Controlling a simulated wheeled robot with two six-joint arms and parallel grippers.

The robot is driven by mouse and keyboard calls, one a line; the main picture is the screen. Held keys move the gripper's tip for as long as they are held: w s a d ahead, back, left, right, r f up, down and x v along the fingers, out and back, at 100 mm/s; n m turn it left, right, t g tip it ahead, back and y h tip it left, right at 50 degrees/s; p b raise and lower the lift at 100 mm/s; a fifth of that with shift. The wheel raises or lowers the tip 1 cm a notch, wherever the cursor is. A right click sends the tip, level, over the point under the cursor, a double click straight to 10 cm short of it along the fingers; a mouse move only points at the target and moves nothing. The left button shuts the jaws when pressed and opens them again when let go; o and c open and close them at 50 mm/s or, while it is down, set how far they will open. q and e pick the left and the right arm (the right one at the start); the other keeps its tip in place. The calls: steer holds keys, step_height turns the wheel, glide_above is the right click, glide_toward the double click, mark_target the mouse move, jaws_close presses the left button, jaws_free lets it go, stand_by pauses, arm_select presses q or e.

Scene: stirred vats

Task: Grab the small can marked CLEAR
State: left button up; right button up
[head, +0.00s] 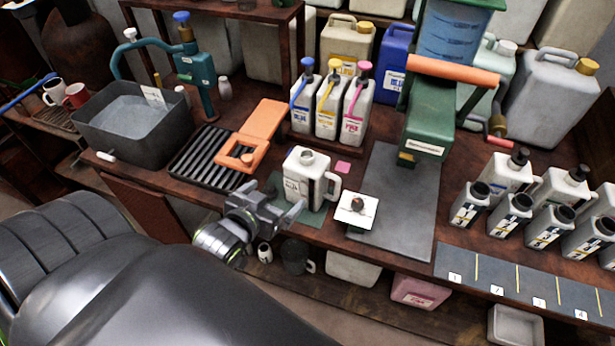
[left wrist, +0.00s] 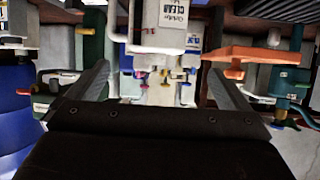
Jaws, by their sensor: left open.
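A small white can with a side handle and an open top (head: 303,165) stands upright on a green mat (head: 312,217) near the bench's front edge. Its label is too small to read in the head view. In the left wrist view, which looks upside down, a white can (left wrist: 150,28) at the top carries a label reading CLEAR. My left gripper (head: 270,203) is open and empty just in front of the can, slightly to its left. In the left wrist view, its fingers (left wrist: 160,75) are spread on either side, with the can between and beyond them. My right gripper is out of view.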

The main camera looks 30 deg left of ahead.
arm_select(q)
step_height(320, 180, up, 2)
steer(key=p, duration=0.2)
glide_toward(303, 164)
steer(key=shift+t, duration=0.3)
steer(key=x, duration=0.7)
steer(key=shift+a+f, duration=0.1)
steer(key=shift+f, duration=0.35)
steer(key=shift+w, duration=0.45)
steer(key=p+x, duration=0.1)
steer(key=x, duration=0.2)
steer(key=shift+w, duration=0.1)
steer(key=shift+w+a+f, duration=0.1)
steer(key=shift+w+f, duration=0.2)
steer(key=shift+w, duration=0.2)
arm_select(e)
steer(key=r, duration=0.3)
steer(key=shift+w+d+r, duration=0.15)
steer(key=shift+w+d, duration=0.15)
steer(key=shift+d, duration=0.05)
arm_select(q)
steer(key=c, duration=0.9)
